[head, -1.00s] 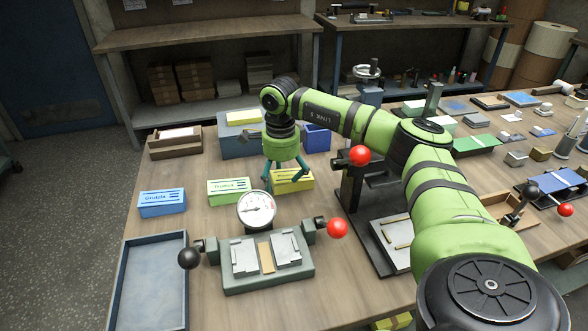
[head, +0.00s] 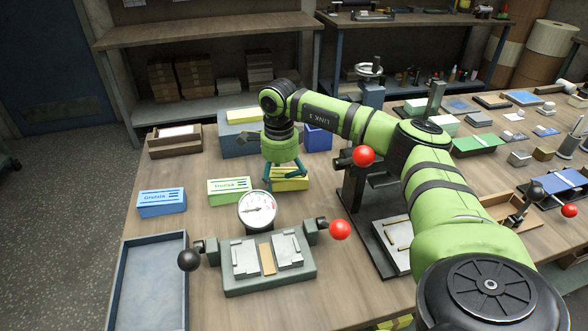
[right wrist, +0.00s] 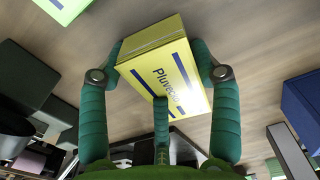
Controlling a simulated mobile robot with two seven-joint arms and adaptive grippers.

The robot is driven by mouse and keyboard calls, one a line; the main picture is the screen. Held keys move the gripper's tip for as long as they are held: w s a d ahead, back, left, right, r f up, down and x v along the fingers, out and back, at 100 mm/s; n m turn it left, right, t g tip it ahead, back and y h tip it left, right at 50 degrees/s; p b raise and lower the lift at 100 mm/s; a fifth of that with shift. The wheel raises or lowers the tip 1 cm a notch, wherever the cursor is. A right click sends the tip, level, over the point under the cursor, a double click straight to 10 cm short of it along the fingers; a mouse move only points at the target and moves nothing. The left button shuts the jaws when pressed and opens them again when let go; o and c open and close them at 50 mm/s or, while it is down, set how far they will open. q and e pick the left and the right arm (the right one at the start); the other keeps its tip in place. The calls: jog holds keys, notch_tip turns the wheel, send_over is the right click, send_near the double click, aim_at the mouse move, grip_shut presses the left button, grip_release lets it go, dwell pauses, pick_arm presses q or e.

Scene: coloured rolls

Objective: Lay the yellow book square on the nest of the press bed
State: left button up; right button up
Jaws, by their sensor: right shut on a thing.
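The yellow book (head: 292,183) is a thick block beside the green book on the bench in the head view. My right gripper (head: 284,178) is over it, its fingers hiding part of it. In the right wrist view the yellow book (right wrist: 160,72) has a blue stripe and lettering, and my right gripper is shut on it, with fingers along both sides. Whether it touches the bench is unclear. A press with a dark column stands right of it; its pale bed plate (head: 394,232) with thin brass-coloured strips is partly hidden by my arm. My left gripper is not in view.
A blue book (head: 161,203) and a green book (head: 229,190) stand left of the yellow one. A gauge (head: 257,209) and a grey fixture (head: 268,282) with ball-ended handles are in front. A blue-grey tray (head: 120,290) is at front left. Blue bins are behind.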

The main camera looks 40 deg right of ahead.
aim_at(281, 177)
jog(key=shift+r+p, duration=2.6)
jog(key=shift+r, duration=0.5)
